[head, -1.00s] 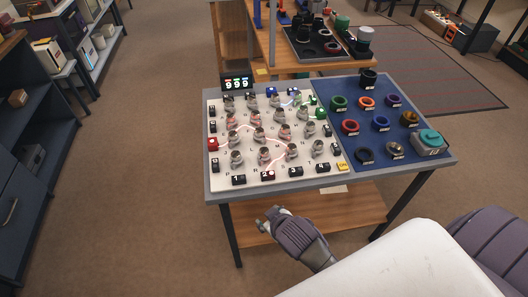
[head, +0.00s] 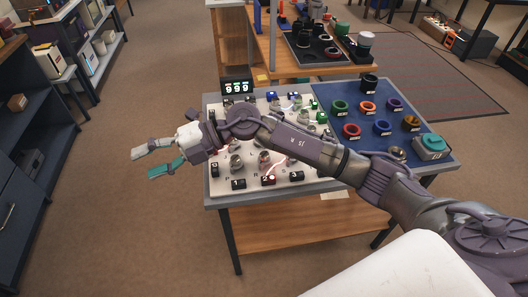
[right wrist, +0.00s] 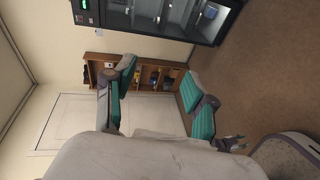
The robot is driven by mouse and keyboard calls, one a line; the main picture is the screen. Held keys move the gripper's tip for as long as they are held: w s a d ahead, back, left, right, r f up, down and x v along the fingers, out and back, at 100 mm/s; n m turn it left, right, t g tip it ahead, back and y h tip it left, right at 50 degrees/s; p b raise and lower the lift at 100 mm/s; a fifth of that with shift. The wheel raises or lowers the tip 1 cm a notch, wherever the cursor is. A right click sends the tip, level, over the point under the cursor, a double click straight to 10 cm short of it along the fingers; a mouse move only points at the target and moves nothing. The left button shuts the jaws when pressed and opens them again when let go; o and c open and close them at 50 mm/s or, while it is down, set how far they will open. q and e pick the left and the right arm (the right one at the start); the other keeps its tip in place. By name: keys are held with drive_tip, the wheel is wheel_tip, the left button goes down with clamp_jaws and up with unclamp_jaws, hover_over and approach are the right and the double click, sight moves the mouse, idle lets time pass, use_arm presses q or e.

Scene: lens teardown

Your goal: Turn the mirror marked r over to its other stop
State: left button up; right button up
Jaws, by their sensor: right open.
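The white mirror board (head: 210,190) lies on the left part of the table, with several small grey mirrors on it. One front-row mirror (head: 264,160) shows below my right forearm. The letters are too small to tell surely which mirror is r, and my forearm hides part of the middle rows. My right gripper (head: 162,158) is open and empty, past the board's left edge over the floor. Its teal-padded fingers stand apart in the right wrist view (right wrist: 155,98), with nothing between them. My left gripper is not in view.
A display reading 999 (head: 237,87) stands at the board's back left. A blue mat (head: 350,105) with several coloured rings and a teal device (head: 432,143) lies to the right. Another table with trays (head: 312,60) is behind. The floor left of the table is clear.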

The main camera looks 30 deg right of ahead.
drive_tip(key=w+d+f+n+g+h, duration=0.1)
drive_tip(key=w+d+f+n+h, duration=0.15)
drive_tip(key=d+h, duration=0.2)
drive_tip(key=m+h, duration=0.4)
drive_tip(key=h, duration=0.7)
approach(264, 154)
drive_tip(key=shift+n+g, duration=0.25)
drive_tip(key=shift+g, duration=0.05)
drive_tip(key=f, duration=0.3)
drive_tip(key=f+p, duration=0.1)
drive_tip(key=f, duration=0.5)
drive_tip(key=shift+w+f+p, duration=0.1)
drive_tip(key=shift+w+p, duration=0.2)
drive_tip(key=shift+p, duration=0.05)
drive_tip(key=shift+c, duration=0.4)
clamp_jaws()
